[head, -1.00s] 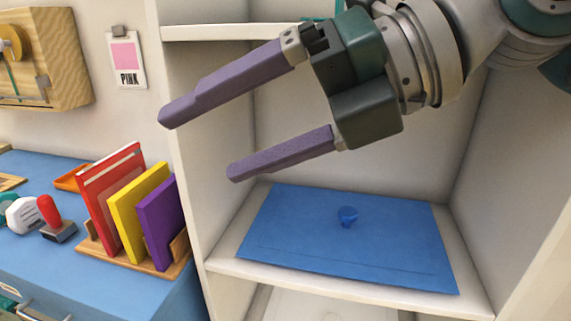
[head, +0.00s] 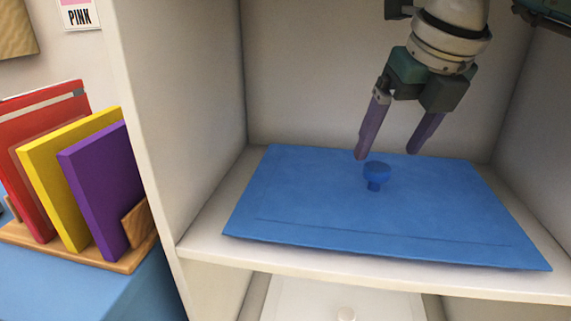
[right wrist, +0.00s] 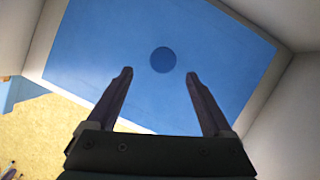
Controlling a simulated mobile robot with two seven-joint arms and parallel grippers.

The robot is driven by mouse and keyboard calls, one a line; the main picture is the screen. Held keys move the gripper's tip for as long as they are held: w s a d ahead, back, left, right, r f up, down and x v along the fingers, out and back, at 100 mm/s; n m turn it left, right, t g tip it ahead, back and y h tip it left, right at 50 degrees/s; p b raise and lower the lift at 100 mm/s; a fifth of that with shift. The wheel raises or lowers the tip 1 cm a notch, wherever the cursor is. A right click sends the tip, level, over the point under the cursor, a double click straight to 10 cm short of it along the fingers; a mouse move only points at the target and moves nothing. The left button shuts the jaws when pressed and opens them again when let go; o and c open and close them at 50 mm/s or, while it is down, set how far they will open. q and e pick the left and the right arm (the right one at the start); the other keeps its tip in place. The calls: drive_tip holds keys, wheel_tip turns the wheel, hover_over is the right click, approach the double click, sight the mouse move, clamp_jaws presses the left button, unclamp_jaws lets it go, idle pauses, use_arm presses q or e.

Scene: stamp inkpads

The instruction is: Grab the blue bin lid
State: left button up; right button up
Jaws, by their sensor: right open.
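The blue bin lid (head: 300,197) lies flat on a white shelf, with a small round blue knob (head: 376,173) standing up near its middle. In the right wrist view the lid (right wrist: 110,40) fills the upper part, and the knob (right wrist: 163,60) shows as a dark round disc. My right gripper (head: 388,155) is above the lid, pointing down, with its purple fingers open and empty. In the right wrist view the knob lies just beyond and between the two fingertips (right wrist: 160,75), not touching them. My left gripper is not in view.
White cubby walls (head: 190,110) stand left, right and behind the lid. The shelf's front edge (head: 300,262) runs below it. At the left, a wooden rack (head: 120,263) holds red, yellow and purple folders on a blue surface. The left part of the lid is clear above.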

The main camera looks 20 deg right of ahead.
sight(378, 167)
drive_tip(key=shift+w+f, duration=0.15)
drive_tip(key=shift+f, duration=0.8)
drive_tip(key=x, duration=0.1)
drive_tip(key=b+x, duration=0.1)
drive_tip(key=x, duration=0.3)
drive_tip(key=shift+w+d, duration=0.3)
clamp_jaws()
drive_tip(key=shift+r, duration=0.1)
